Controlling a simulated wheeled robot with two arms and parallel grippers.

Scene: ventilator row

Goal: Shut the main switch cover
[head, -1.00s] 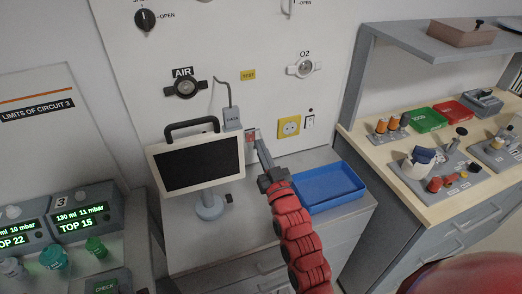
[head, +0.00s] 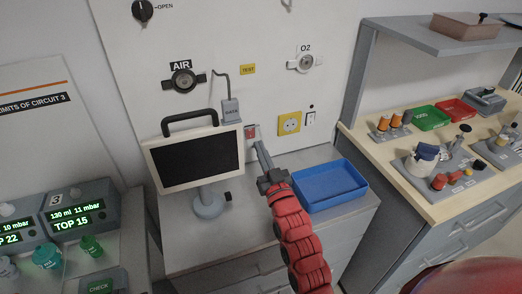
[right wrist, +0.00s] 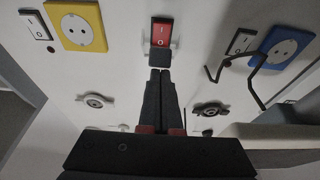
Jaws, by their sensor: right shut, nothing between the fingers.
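The main switch (head: 250,131) is a small red rocker on the white wall panel, just right of the monitor. In the right wrist view the red rocker (right wrist: 162,31) shows bare, between pale side brackets. A small dark grey block (right wrist: 159,58), perhaps part of the cover, lies between the rocker and my fingertips; I cannot make out the rest of the cover. My right gripper (head: 260,148) is shut and empty, its fingers pointing at the panel just below the switch. In the right wrist view my fingertips (right wrist: 160,74) are close to the grey block; I cannot tell whether they touch. My left gripper is out of view.
The monitor (head: 195,160) stands close left of my right fingers. A blue tray (head: 330,187) lies on the cabinet right of my arm. A yellow socket (head: 289,124) is right of the switch.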

